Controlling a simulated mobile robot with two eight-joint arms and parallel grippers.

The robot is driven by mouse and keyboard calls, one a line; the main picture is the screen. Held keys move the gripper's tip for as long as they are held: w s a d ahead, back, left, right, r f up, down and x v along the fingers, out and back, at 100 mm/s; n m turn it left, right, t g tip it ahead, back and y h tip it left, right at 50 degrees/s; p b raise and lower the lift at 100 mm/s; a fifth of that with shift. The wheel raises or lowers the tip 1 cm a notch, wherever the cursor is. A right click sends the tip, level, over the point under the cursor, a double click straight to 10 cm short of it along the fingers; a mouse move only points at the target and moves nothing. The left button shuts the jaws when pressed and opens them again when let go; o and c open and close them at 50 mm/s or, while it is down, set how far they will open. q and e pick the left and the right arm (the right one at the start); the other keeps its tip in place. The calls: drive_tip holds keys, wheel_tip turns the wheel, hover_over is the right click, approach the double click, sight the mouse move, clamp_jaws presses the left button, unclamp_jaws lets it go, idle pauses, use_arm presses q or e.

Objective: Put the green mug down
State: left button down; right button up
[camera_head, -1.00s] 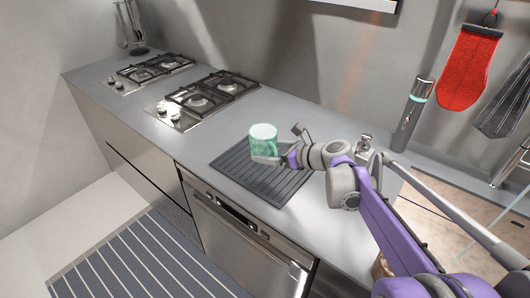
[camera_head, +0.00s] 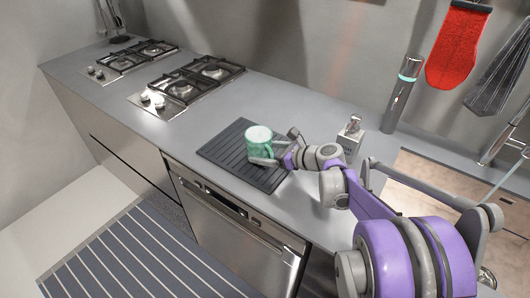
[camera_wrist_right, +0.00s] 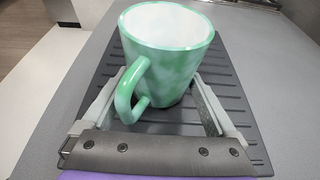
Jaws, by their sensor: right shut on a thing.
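The green mug (camera_head: 258,141) is marbled green and white, with a pale inside. It is upright over the dark ribbed mat (camera_head: 226,150) on the counter. My right gripper (camera_head: 268,156) is shut on the mug; in the right wrist view its two fingers flank the mug (camera_wrist_right: 166,58), with the handle towards the palm. The mug's base looks at or very near the mat (camera_wrist_right: 218,68), but I cannot tell whether it touches. My left gripper is not in view.
Two gas hobs (camera_head: 188,84) (camera_head: 135,58) are set in the counter (camera_head: 205,117) to the left. A soap dispenser (camera_head: 350,138) and a dark cylindrical device (camera_head: 401,95) stand at the right. The counter between hob and mat is clear.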

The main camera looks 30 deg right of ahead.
drive_tip(key=shift+f, duration=0.1)
drive_tip(key=o, duration=1.5)
drive_tip(key=shift+s+r, duration=0.1)
drive_tip(key=shift+r, duration=0.15)
drive_tip(key=v, duration=1.1)
drive_tip(key=shift+s+d, duration=0.2)
drive_tip(key=shift+s, duration=0.1)
